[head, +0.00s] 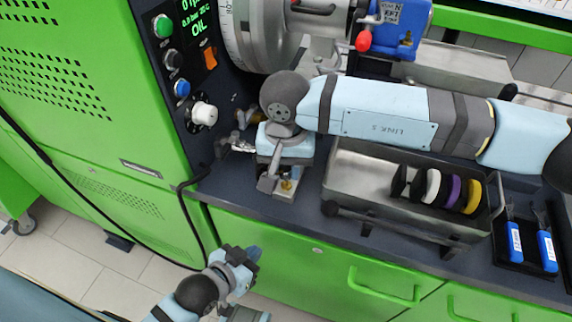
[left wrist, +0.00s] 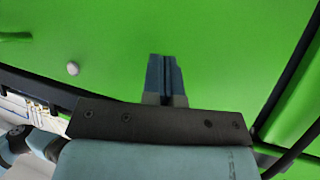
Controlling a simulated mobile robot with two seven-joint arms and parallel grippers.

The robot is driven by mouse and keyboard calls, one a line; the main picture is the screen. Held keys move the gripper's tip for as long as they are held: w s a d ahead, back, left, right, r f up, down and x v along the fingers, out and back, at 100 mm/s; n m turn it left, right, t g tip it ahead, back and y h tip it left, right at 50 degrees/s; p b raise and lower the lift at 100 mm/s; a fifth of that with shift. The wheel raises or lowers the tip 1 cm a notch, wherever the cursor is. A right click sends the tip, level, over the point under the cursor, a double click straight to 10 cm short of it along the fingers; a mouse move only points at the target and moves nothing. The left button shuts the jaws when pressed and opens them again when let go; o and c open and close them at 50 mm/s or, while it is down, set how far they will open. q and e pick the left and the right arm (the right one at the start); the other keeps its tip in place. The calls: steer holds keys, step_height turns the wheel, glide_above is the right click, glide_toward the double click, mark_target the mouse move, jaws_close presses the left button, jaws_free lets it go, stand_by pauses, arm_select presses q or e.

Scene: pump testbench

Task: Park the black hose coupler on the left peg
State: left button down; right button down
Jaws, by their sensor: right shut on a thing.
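A black hose (head: 182,205) runs up the green cabinet front to the bench edge. Its upper end is near dark and silver fittings (head: 222,147) left of my right gripper; I cannot clearly separate the black coupler from them. My right gripper (head: 277,184) points down at the bench's front edge and is shut on a small part largely hidden by its fingers. I cannot make out the left peg. My left gripper (head: 253,254) is low before the cabinet; its fingers are together and empty in the left wrist view (left wrist: 166,78).
A metal tray (head: 350,185) holds black, white, purple and yellow discs (head: 432,187). A rail (head: 385,222) runs along its front. Blue-handled tools (head: 515,242) stand at the right. The control panel (head: 175,60) rises at the left. Drawer handles (head: 383,289) stick out from the green front.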

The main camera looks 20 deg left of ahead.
arm_select(q)
steer(key=shift+f, duration=0.3)
steer(key=shift+f+b, duration=0.35)
steer(key=shift+b, duration=0.15)
arm_select(e)
steer(key=shift+f, duration=0.15)
arm_select(q)
steer(key=shift+f+b, duration=0.5)
steer(key=shift+b, duration=0.05)
stand_by(0.7)
steer(key=shift+f, duration=0.15)
arm_select(e)
steer(key=shift+f, duration=0.25)
arm_select(q)
steer(key=shift+b, duration=0.85)
arm_select(e)
steer(key=shift+s+f, duration=0.1)
steer(key=shift+f, duration=0.3)
